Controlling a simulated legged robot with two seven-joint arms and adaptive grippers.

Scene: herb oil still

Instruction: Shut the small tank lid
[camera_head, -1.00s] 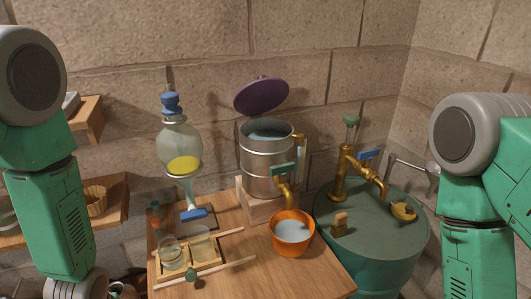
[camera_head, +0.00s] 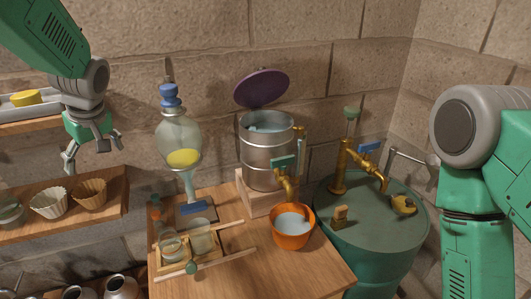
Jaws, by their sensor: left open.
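The small metal tank (camera_head: 266,155) stands on a wooden block at the back of the table, with water visible inside. Its purple lid (camera_head: 261,88) is open, tilted up behind the rim. My left gripper (camera_head: 93,155) is open and empty at the left, in front of the wall shelves, well apart from the tank and lid. My right arm shows at the right edge, but its gripper is out of view.
A glass separating funnel (camera_head: 180,145) with yellow liquid stands between my left gripper and the tank. An orange bucket (camera_head: 292,228) sits under the tank's tap (camera_head: 286,183). A green drum (camera_head: 370,235) with brass fittings stands at the right. Shelves (camera_head: 60,222) hold cups.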

